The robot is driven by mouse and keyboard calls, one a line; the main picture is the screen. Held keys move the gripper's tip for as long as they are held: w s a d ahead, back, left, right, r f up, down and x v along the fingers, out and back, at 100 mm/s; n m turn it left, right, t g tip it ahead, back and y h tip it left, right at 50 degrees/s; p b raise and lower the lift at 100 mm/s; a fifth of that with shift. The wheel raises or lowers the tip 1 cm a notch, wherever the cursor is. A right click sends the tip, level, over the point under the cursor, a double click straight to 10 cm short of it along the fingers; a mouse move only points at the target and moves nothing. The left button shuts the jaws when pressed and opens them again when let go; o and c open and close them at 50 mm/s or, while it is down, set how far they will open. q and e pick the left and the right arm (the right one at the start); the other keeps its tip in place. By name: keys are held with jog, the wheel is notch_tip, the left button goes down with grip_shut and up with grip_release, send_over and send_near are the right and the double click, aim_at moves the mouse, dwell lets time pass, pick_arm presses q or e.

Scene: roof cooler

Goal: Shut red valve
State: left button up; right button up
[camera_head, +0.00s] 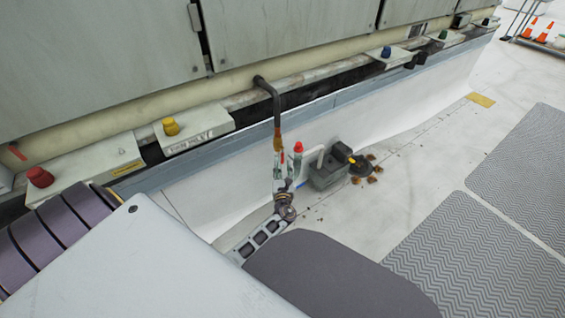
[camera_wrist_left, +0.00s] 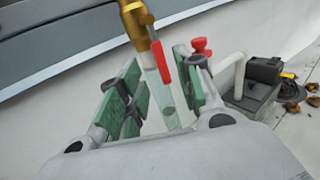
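The red valve handle (camera_wrist_left: 160,60) is a flat lever on a brass valve body (camera_wrist_left: 137,25) in the left wrist view. The lever points down, roughly along the clear pipe (camera_wrist_left: 167,98) below the brass. In the head view the brass valve (camera_head: 277,143) hangs under a dark bent pipe. My left gripper (camera_wrist_left: 160,92) is open, with its green-padded fingers on either side of the clear pipe and lever. I cannot tell whether a finger touches the lever. The left gripper also shows in the head view (camera_head: 281,170). My right gripper is not in view.
A red knob (camera_head: 298,147) stands just right of the valve, by a white pipe. A grey pump-like box (camera_head: 327,172) sits beside it, with brown leaves (camera_head: 370,168) nearby. A grey cabinet wall (camera_head: 290,30) rises behind. Grey mats (camera_head: 500,240) lie on the right floor.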

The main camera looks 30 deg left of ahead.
aim_at(282, 158)
pick_arm(q)
jog(key=b+x, duration=0.1)
jog(key=x, duration=0.2)
jog(key=shift+f, duration=0.1)
jog(key=shift+x, duration=1.1)
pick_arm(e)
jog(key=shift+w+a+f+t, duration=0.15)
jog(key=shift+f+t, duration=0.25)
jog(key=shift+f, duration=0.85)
pick_arm(q)
jog(key=c, duration=0.7)
grip_shut()
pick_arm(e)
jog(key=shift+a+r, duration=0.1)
